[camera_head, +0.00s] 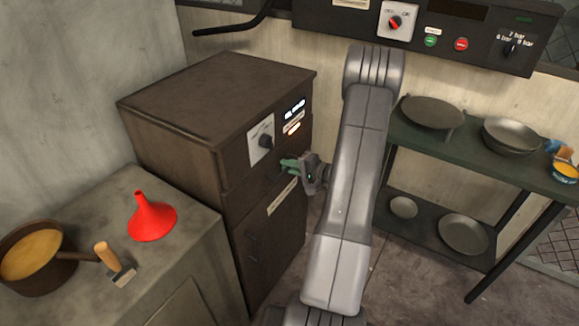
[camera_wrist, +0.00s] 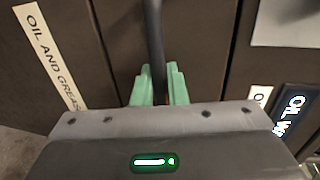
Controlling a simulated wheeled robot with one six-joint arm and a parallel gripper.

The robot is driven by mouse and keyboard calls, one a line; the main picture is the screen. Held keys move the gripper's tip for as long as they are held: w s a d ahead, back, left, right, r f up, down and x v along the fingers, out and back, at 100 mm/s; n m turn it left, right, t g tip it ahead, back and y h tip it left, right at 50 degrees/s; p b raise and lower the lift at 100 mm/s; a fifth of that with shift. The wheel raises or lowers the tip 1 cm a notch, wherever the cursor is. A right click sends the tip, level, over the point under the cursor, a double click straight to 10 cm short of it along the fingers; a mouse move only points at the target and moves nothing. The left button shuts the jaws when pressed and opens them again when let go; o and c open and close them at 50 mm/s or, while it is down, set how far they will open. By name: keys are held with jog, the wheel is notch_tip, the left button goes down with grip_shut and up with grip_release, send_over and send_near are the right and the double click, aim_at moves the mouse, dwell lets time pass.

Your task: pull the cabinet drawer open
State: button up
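The dark brown cabinet (camera_head: 220,95) stands against the wall at left centre in the head view. Its drawer front (camera_head: 238,195) lies below the dial panel and looks flush with the cabinet. The drawer front also fills the middle of the wrist view (camera_wrist: 205,35). My gripper (camera_head: 288,165) is at this front, its green fingers pointing at it. In the wrist view the fingers (camera_wrist: 158,88) sit on both sides of the dark bar handle (camera_wrist: 154,40) and appear closed on it. In the head view the handle is mostly hidden by my gripper.
A worktop at left holds a red funnel (camera_head: 152,216), a brown pot (camera_head: 35,255) and a wooden-handled scraper (camera_head: 112,262). A green shelf table (camera_head: 480,165) with several pans stands at right. Some floor shows between cabinet and shelf.

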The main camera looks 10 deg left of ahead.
jog(key=shift+d, duration=0.15)
grip_shut()
jog(key=f+b+v, duration=0.2)
jog(key=b+v, duration=0.2)
jog(key=v, duration=0.7)
jog(key=d+f+b+v, duration=0.1)
jog(key=b+v, duration=0.4)
jog(key=v, duration=0.6)
jog(key=shift+s+f, duration=0.2)
jog(key=shift+f, duration=0.65)
jog(key=o, duration=0.6)
grip_release()
jog(key=shift+d, duration=0.1)
jog(key=v, duration=1.3)
jog(key=shift+s+d, duration=0.1)
jog(key=shift+d, duration=0.25)
